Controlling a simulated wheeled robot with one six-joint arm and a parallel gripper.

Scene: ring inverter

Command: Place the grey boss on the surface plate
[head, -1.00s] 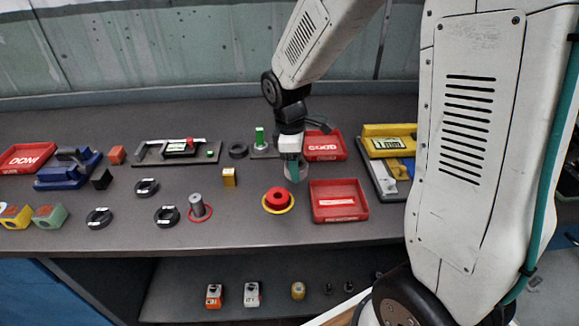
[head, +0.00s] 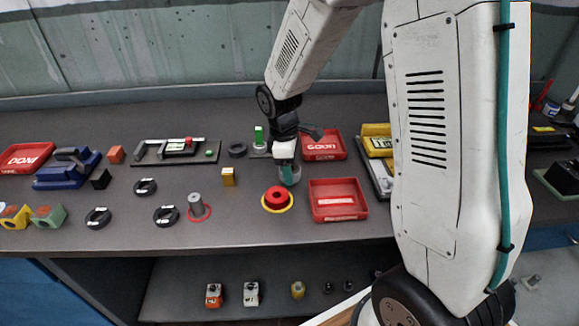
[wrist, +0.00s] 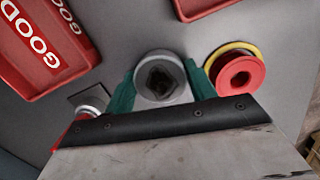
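The grey boss (wrist: 160,62) looks like a short round grey piece with a dark hollow top. In the wrist view it sits between the two teal fingers of my gripper (wrist: 160,90), with a finger against each side. In the head view my gripper (head: 288,173) is over the bench behind the red spool, and the boss is mostly hidden by the fingers. Its height above the bench is hard to judge. A dark plate (head: 143,160) with a gauge-like fixture lies at the back; I cannot tell if it is the surface plate.
A red spool (head: 277,197) on a yellow ring and a red tray (head: 338,214) are close to my gripper. The GOOD tray (head: 323,157) and a green-topped post (head: 259,137) stand behind. A grey peg (head: 195,204) and several black rings lie left. The front bench edge is clear.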

